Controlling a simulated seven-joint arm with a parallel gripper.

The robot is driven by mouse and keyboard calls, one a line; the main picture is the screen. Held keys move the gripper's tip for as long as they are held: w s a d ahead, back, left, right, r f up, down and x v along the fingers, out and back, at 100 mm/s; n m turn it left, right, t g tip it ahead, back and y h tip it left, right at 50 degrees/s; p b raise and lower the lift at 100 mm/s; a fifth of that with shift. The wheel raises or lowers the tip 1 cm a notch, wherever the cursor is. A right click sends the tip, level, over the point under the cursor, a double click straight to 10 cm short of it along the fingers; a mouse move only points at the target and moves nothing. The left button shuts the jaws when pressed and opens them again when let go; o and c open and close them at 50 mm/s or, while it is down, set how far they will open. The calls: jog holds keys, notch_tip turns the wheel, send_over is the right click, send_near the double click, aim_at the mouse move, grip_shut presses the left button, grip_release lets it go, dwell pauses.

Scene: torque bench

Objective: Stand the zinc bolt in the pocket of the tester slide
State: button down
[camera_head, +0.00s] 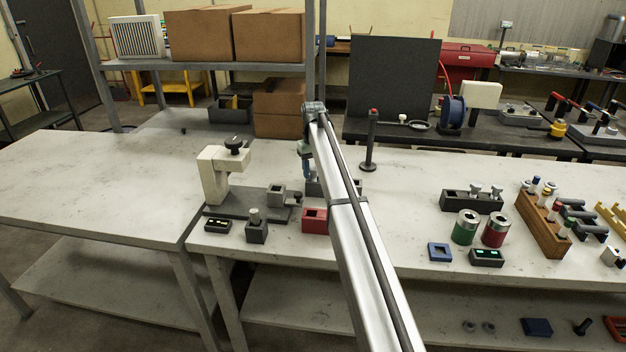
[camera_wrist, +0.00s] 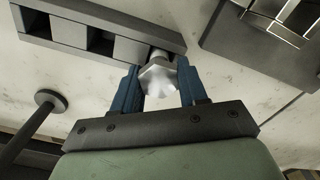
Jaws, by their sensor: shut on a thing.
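My gripper (camera_wrist: 158,85) has its blue fingers closed on the zinc bolt (camera_wrist: 157,76), whose silvery hex head faces the wrist camera. The bolt is at the right end of a grey rack (camera_wrist: 126,48) with two empty openings to its left. I cannot tell whether its shank is still in the rack. In the head view my gripper (camera_head: 308,177) is low over the bench, and my arm hides much of the rack. The tester (camera_head: 211,178) is a cream frame with a black knob. Its slide (camera_head: 277,194), a grey block with a square pocket, sits left of my gripper.
A red pocket block (camera_head: 314,221) and a grey block (camera_head: 256,231) stand near the front edge. A black post (camera_head: 371,145) rises behind right of the gripper. Green and red canisters (camera_head: 466,228) and a wooden rack (camera_head: 541,224) stand farther right.

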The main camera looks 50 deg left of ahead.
jog(key=shift+r, duration=0.25)
jog(key=shift+r, duration=4)
jog(key=shift+d, duration=0.1)
jog(key=w+d+m, duration=0.2)
jog(key=w+d, duration=0.3)
jog(key=d, duration=1.1)
jog(key=w+d+m, duration=0.1)
jog(key=w+d, duration=0.4)
jog(key=d, duration=1.1)
jog(key=w+d+m, duration=0.2)
jog(key=w+d, duration=0.3)
jog(key=d, duration=1.1)
jog(key=d+f+m, duration=0.3)
jog(key=d+f, duration=0.2)
jog(key=d, duration=1)
jog(key=s+d+f+m, duration=0.1)
jog(key=d+f+m, duration=0.2)
jog(key=d, duration=1.3)
jog(key=s+d+f+m, duration=0.1)
jog(key=d+f+m, duration=0.3)
jog(key=d, duration=1.2)
notch_tip(320, 180, down, 4)
jog(key=shift+r, duration=0.25)
jog(key=shift+s, duration=0.1)
